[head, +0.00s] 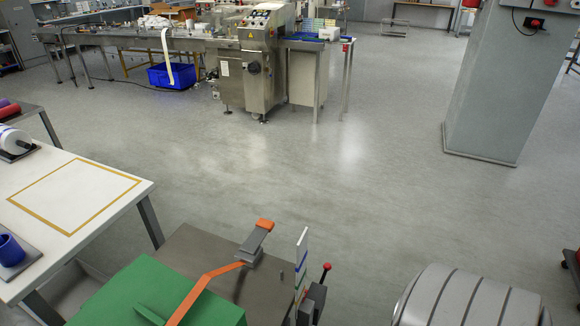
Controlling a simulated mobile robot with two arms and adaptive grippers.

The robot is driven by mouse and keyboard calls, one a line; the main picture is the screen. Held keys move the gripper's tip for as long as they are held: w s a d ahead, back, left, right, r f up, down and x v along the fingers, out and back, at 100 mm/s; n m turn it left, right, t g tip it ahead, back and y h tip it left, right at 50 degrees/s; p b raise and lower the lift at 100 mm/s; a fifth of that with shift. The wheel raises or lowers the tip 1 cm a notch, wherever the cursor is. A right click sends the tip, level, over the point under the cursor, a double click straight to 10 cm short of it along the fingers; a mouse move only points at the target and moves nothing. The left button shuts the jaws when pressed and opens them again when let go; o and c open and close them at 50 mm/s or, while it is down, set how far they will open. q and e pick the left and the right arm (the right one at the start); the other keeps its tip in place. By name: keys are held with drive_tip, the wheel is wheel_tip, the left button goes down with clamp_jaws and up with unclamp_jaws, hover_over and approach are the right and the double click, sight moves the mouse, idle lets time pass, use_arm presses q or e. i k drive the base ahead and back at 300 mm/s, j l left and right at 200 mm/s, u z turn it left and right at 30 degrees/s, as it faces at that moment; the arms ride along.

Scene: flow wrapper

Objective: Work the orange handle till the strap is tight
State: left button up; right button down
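The orange handle (265,224) is the grip at the upper end of a grey ratchet lever (254,242), at the bottom middle of the head view. The lever stands tilted up to the right from its base. An orange strap (208,284) runs from the lever's foot down to the left, beside and over a green block (150,290). The lower end of the strap is cut off by the picture's edge. I cannot tell how tight the strap is. Neither of my grippers shows.
The ratchet sits on a dark flat top (205,245). A red-knobbed lever (326,267) stands right of it, and a grey banded drum (470,298) further right. A white table (110,165) is at the left. The floor beyond is clear up to the steel machine (250,65).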

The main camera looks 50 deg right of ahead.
sight(263, 227)
drive_tip(key=l, duration=0.6)
drive_tip(key=i+l, duration=0.15)
drive_tip(key=l, duration=1)
